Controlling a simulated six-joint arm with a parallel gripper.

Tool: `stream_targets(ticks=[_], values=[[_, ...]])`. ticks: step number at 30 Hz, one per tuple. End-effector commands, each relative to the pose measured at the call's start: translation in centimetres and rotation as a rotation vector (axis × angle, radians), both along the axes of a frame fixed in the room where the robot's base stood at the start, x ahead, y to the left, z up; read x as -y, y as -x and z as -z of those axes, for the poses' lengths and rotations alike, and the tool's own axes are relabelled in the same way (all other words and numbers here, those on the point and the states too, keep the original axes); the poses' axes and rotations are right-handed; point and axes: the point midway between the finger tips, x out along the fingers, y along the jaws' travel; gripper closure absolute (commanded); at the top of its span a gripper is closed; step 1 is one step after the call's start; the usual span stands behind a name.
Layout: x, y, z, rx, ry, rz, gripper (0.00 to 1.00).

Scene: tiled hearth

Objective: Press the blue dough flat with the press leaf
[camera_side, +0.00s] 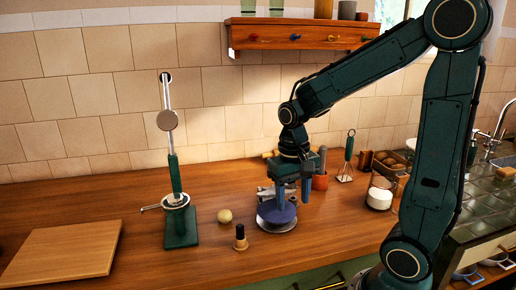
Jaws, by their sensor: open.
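The press stands left of centre, with a green base (181,238) and a round pale lower plate (176,201). A blue rounded lump, seemingly the blue dough (277,212), sits on a grey round plate (278,226) right of the press. My gripper (287,196) points down just above the blue lump and is open. Its fingers partly hide the lump's top, and I cannot tell whether they touch it.
A pale dough ball (225,216) and a small black-topped wooden stamp (240,238) lie between press and gripper. A wooden board (63,252) lies at left.

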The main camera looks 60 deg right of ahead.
Motion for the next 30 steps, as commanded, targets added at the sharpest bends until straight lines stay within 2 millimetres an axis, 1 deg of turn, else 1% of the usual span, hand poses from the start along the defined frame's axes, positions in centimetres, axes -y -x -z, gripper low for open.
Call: stream_targets(ticks=[6, 20, 26, 30], values=[[-0.2, 0.4, 0.6, 0.020, 0.023, -0.001, 0.50], [-0.3, 0.4, 0.6, 0.028, 0.026, -0.004, 0.50], [-0.7, 0.6, -0.1, 0.052, 0.030, -0.035, 0.50], [-1.3, 0.9, -1.3, 0.092, 0.035, -0.081, 0.50]])
